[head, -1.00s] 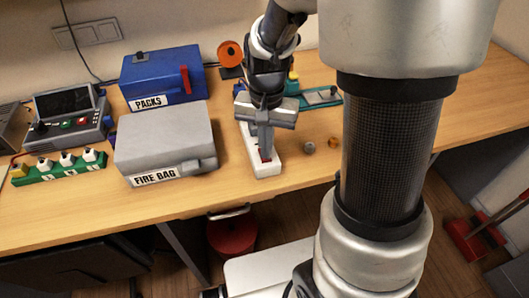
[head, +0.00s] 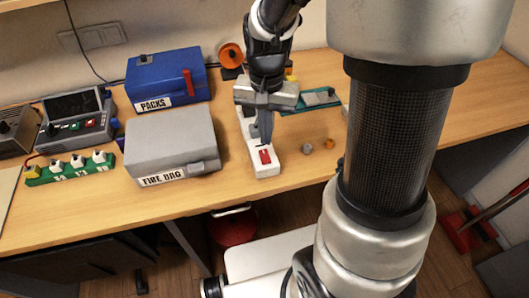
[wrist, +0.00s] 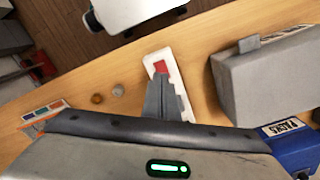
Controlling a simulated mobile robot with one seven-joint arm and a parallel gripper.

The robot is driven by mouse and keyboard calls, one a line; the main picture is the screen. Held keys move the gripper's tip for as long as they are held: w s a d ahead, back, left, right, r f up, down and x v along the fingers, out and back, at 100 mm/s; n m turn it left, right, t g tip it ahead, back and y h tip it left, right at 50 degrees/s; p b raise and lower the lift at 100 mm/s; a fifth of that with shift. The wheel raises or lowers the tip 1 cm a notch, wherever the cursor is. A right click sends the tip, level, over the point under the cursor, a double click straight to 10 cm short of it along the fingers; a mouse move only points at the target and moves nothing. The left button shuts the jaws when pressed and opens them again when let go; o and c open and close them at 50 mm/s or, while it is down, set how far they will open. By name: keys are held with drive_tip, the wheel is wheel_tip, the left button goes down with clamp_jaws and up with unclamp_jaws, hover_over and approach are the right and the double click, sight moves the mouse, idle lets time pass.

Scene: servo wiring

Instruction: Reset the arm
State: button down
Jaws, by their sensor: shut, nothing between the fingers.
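My gripper (head: 265,128) is shut and empty, its fingers pointing down over the white power strip (head: 267,171) on the table. The strip has a red switch (head: 265,157) at its near end, which shows clear of the fingertips in the head view. In the wrist view the shut fingers (wrist: 163,98) lie over the strip (wrist: 157,55), with the red switch (wrist: 161,66) just beyond their tips. The middle of the strip is partly hidden by the gripper. I cannot tell whether the fingertips touch the strip.
Left of the strip stand a grey FIRE BAG box (head: 170,143) and a blue PACKS box (head: 165,80). A green board with several knobs (head: 72,168) is at far left. Two small round pieces (head: 306,148) (head: 329,144) lie right of the strip. Bare table lies in front.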

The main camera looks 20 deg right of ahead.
idle(0.3)
drive_tip(key=s+r+n+t+p, duration=0.2)
drive_tip(key=s+r, duration=0.4)
drive_tip(key=r, duration=0.4)
drive_tip(key=s+r+n+t+p, duration=0.3)
drive_tip(key=s+r+n, duration=0.1)
drive_tip(key=r, duration=0.7)
drive_tip(key=shift+s+r+t, duration=0.3)
drive_tip(key=shift+s, duration=0.6)
